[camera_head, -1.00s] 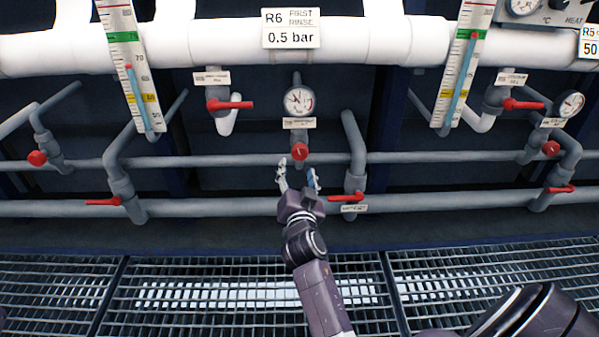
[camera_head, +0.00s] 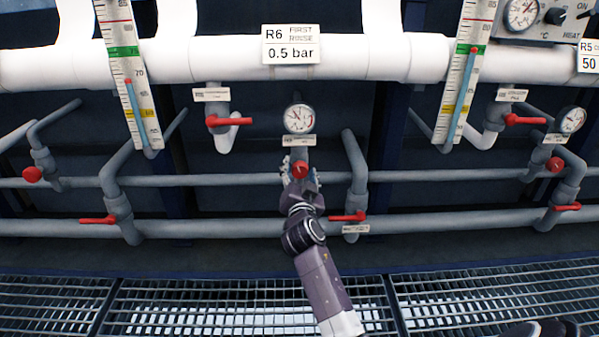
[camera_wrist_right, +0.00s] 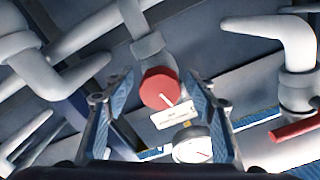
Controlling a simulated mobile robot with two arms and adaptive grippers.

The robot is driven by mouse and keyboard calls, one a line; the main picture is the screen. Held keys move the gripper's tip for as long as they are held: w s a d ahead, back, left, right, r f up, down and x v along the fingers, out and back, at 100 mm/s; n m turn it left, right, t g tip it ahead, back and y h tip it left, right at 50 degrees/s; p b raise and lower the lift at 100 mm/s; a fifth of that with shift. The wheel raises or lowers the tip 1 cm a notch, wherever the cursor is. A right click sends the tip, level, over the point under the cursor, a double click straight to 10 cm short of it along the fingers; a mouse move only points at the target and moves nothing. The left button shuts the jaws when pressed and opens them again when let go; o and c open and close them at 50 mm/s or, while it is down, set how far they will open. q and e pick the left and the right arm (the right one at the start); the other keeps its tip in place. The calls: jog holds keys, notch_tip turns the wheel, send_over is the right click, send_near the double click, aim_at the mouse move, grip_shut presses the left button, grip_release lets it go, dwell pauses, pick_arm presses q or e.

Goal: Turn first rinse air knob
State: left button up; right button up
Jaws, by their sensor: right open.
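My left gripper is out of view.
Red lever valves stand at the upper left (camera_head: 228,121) and lower right (camera_head: 347,217) of the knob. Thermometers (camera_head: 131,80) hang on both sides. Grey pipes (camera_head: 240,181) run across behind, and metal grating (camera_head: 235,305) covers the floor.

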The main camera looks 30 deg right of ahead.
jog(key=c, duration=1.2)
jog(key=shift+o, duration=0.2)
jog(key=shift+n, duration=0.3)
